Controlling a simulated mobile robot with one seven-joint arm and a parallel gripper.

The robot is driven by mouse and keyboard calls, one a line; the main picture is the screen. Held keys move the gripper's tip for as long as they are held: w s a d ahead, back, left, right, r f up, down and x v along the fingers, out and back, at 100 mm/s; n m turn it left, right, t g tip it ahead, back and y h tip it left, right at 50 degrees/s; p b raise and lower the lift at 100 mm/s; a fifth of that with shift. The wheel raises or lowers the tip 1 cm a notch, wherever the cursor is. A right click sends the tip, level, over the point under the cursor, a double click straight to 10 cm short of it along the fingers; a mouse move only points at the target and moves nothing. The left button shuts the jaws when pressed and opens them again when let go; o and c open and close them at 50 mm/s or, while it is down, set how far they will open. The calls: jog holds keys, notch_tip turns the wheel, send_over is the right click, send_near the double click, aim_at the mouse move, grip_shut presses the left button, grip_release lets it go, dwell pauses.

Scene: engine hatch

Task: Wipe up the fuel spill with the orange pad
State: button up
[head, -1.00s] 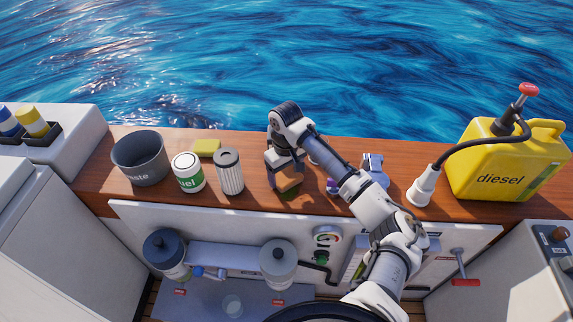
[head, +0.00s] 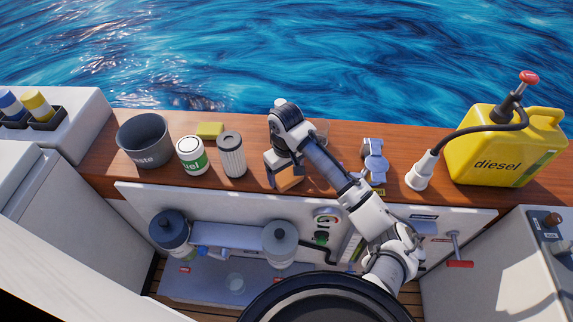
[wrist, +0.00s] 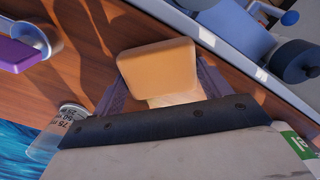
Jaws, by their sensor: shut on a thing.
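The orange pad (head: 291,177) is between the fingers of my gripper (head: 283,172), low over the front part of the wooden ledge. In the wrist view the pad (wrist: 157,62) shows as a tan-orange block with rounded corners, gripped between purple-grey fingers (wrist: 160,88). I cannot tell whether it touches the wood. No fuel spill shows clearly now; the wood visible around the pad looks bare, and the area under the pad is hidden.
The wooden ledge (head: 95,172) also holds a grey waste bin (head: 143,140), a white-green fuel can (head: 191,155), a pleated filter (head: 232,155), a yellow sponge (head: 210,130), a clear cup (head: 319,129), a blue-purple device (head: 374,158), a white nozzle (head: 421,172) and a yellow diesel can (head: 500,148).

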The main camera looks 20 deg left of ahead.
jog(key=shift+s+d, duration=0.25)
jog(key=shift+s, duration=0.65)
jog(key=shift+r, duration=0.15)
notch_tip(320, 180, up, 2)
jog(key=p, duration=0.2)
jog(key=shift+r+p, duration=0.25)
jog(key=shift+p, duration=0.1)
jog(key=shift+r, duration=1.65)
jog(key=shift+r, duration=1.5)
